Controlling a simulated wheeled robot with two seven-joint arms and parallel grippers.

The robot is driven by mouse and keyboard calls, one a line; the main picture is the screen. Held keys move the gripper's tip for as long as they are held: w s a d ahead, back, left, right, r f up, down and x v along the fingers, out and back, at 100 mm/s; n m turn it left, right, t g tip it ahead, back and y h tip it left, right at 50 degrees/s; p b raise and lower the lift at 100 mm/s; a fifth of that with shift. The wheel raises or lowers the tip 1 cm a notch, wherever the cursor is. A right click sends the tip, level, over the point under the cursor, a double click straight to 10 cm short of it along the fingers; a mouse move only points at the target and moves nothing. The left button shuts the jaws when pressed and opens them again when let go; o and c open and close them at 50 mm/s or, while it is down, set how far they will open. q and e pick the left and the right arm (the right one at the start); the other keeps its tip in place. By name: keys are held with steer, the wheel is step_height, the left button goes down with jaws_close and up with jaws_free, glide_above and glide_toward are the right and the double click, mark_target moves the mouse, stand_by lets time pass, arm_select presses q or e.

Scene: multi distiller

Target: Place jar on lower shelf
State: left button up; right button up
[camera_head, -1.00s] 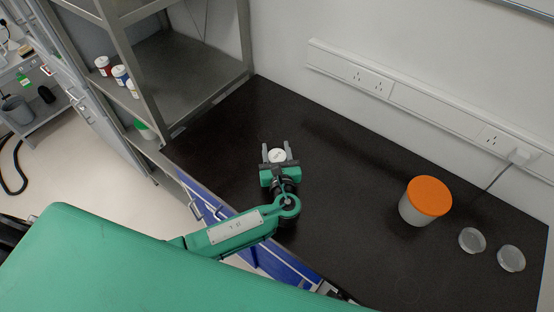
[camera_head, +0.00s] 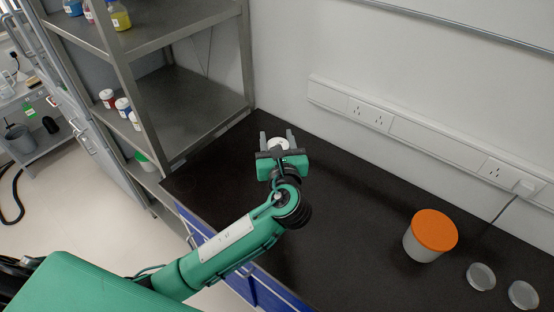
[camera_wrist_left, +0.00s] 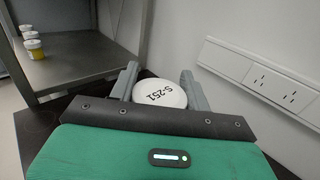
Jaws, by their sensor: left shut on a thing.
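The jar (camera_head: 278,144) shows as a white round lid between the fingers of my left gripper (camera_head: 277,137). In the left wrist view the lid (camera_wrist_left: 160,93) reads S-251, and my left gripper (camera_wrist_left: 160,88) is shut on the jar. The jar's body is hidden below the lid. The metal shelf unit stands to the left of the gripper. Its lower shelf (camera_head: 195,105) has several small jars (camera_head: 122,105) at its left end and bare room on its right. In the left wrist view this shelf (camera_wrist_left: 85,70) is at the upper left. My right gripper is not in view.
A metal post (camera_head: 140,95) stands at the shelf's front. The upper shelf (camera_head: 165,25) holds coloured bottles. A tub with an orange lid (camera_head: 432,232) and two clear dishes (camera_head: 481,276) stand on the right of the black bench (camera_head: 340,200). The wall behind carries sockets.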

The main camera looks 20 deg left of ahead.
arm_select(q)
step_height(320, 180, up, 2)
steer(key=shift+r, duration=0.15)
steer(key=s+a+f+m+t+h, duration=0.1)
steer(key=s+a+f+m+h, duration=0.3)
steer(key=s+f+h, duration=0.3)
steer(key=s+f+m, duration=0.1)
steer(key=s+f, duration=0.2)
steer(key=s, duration=0.2)
steer(key=shift+s+a+f+t+h, duration=0.15)
steer(key=shift+s+t+h, duration=0.15)
